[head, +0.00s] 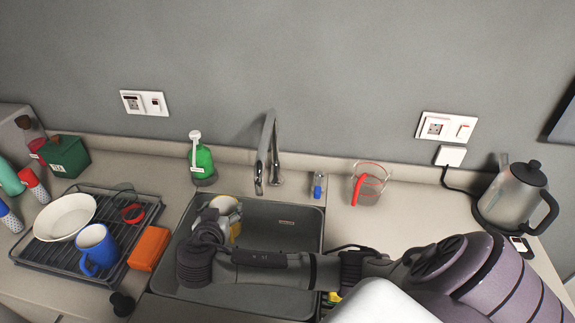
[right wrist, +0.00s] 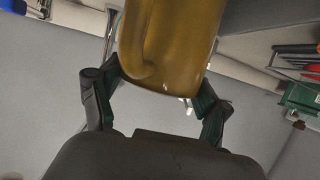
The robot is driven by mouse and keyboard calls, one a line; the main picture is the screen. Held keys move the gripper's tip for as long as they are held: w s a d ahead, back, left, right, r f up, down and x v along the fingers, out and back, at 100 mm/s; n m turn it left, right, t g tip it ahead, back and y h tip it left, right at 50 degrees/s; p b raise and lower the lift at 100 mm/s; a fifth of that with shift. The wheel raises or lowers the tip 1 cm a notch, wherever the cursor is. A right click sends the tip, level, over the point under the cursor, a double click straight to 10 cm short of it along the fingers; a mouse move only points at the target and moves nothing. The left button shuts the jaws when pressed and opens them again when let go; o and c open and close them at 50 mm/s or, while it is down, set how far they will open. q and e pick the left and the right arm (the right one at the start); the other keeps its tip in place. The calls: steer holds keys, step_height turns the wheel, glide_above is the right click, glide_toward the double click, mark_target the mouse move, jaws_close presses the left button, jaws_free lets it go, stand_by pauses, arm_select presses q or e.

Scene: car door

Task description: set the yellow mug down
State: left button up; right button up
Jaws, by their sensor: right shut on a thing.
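My right arm comes in from the right across the sink (head: 262,214), and the right gripper (head: 208,218) is over the sink's left part. The right gripper is shut on the yellow mug (head: 235,232). In the head view the mug is mostly hidden behind the gripper; its pale rim and inside show just beyond. In the right wrist view the mug (right wrist: 170,42) fills the top middle between the two fingers of the gripper (right wrist: 160,82). The mug's height above the sink floor is hard to tell. My left gripper is not in view.
Left of the sink, a drying rack (head: 50,262) holds a white bowl (head: 65,217) and a blue mug (head: 97,248). An orange sponge (head: 150,248) lies beside it. Behind the sink are a faucet (head: 267,155) and green bottle (head: 203,163). Right are a measuring jug (head: 370,186) and kettle (head: 512,195).

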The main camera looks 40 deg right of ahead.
arm_select(q)
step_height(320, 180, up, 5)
steer(key=p, duration=0.4)
arm_select(e)
steer(key=s+d+f+m+g+h, duration=0.4)
steer(key=s+d+f+m+g, duration=0.65)
steer(key=d, duration=0.25)
arm_select(q)
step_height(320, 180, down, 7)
steer(key=b, duration=0.6)
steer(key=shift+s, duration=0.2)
arm_select(e)
step_height(320, 180, down, 7)
steer(key=shift+g, duration=0.45)
arm_select(q)
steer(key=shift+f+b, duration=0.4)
steer(key=shift+b, duration=0.3)
arm_select(e)
steer(key=shift+f, duration=0.6)
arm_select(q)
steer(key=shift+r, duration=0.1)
arm_select(e)
steer(key=o, duration=1.5)
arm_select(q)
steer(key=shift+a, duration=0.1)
